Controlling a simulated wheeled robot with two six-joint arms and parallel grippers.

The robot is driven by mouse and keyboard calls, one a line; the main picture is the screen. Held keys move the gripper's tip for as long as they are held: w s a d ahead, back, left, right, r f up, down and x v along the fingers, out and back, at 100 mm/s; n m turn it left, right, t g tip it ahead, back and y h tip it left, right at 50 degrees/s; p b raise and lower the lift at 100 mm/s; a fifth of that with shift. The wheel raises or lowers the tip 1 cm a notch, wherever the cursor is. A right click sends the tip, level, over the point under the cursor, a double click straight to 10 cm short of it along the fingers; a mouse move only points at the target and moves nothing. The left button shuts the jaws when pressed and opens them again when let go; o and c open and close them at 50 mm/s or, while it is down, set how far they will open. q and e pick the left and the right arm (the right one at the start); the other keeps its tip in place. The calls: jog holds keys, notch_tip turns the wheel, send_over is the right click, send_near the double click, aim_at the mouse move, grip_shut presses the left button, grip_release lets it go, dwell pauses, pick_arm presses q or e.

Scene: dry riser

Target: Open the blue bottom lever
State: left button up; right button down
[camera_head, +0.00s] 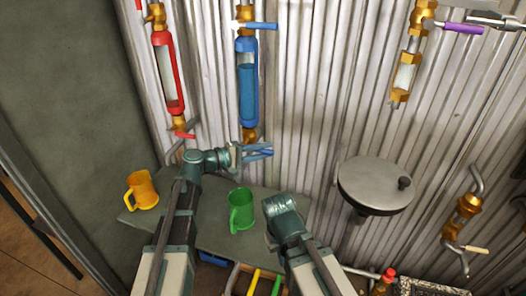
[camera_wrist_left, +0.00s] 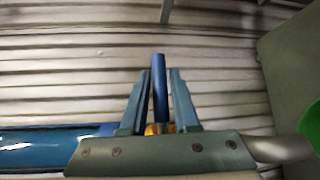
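The blue bottom lever (camera_wrist_left: 160,88) stands between the two fingers of my left gripper (camera_wrist_left: 160,95) in the left wrist view. Narrow gaps show on both sides of the lever, so the fingers look open around it. In the head view my left gripper (camera_head: 268,151) points right, just below the brass bottom valve (camera_head: 250,134) of the blue gauge (camera_head: 247,85). The lever is mostly hidden there by the fingers. My right arm (camera_head: 288,222) is low in the middle, and its fingers do not show.
A red gauge (camera_head: 168,75) hangs left of the blue one, and a blue top lever (camera_head: 262,26) sits above. A yellow mug (camera_head: 143,190) and green mug (camera_head: 241,210) stand on the shelf below. A round metal disc (camera_head: 375,184) is at the right.

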pick_arm(q)
grip_shut()
dwell(1.1)
